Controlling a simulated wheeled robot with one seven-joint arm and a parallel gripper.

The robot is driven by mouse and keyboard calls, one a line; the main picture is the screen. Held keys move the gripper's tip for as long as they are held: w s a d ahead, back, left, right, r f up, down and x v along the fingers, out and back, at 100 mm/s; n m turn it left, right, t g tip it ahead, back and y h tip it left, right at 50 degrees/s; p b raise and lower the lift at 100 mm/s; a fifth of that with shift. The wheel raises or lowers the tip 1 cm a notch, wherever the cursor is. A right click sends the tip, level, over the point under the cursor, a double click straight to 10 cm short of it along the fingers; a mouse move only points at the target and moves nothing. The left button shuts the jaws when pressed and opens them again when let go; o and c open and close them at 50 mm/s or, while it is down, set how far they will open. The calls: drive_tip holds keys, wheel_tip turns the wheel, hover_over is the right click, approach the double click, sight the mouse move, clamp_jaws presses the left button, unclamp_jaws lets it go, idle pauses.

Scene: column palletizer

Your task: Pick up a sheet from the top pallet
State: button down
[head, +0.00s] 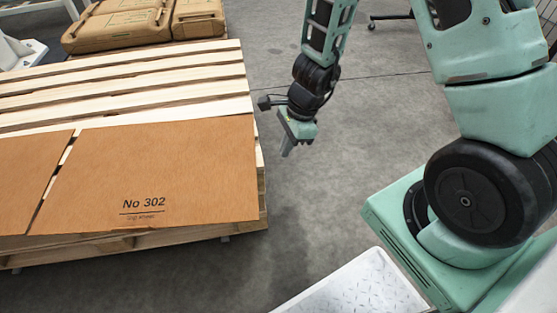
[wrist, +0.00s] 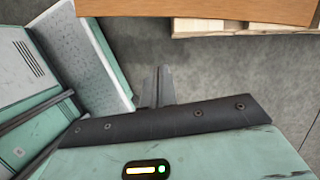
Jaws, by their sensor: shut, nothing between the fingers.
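A brown slip sheet marked "No 302" (head: 165,175) lies flat on the wooden pallet (head: 130,87), near its front right corner. A second brown sheet (head: 25,180) lies to its left, with a narrow gap between them. My gripper (head: 288,150) hangs over the floor to the right of the pallet, apart from the sheets, shut and empty. In the wrist view the brown sheet (wrist: 200,10) shows at the top edge, beyond my shut fingers (wrist: 158,85). How many layers lie under the sheets is hidden.
Brown packages (head: 135,28) sit at the back of the pallet area. Open grey floor (head: 330,180) lies between the pallet and my base. A white stand (head: 20,50) is at the far left.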

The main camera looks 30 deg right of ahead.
sight(255, 177)
drive_tip(key=shift+w+a+f+b, duration=0.2)
drive_tip(key=shift+a+f+b, duration=0.55)
drive_tip(key=shift+a+f, duration=0.45)
drive_tip(key=shift+w+a+f+b, duration=0.15)
drive_tip(key=shift+a+f+b, duration=0.75)
drive_tip(key=shift+f, duration=0.55)
drive_tip(key=shift+w+a+f+b, duration=0.2)
drive_tip(key=shift+a+f+b, duration=0.45)
drive_tip(key=shift+a+f, duration=0.55)
drive_tip(key=shift+d+f, duration=0.1)
drive_tip(key=shift+w+a, duration=0.15)
drive_tip(key=shift+a, duration=0.85)
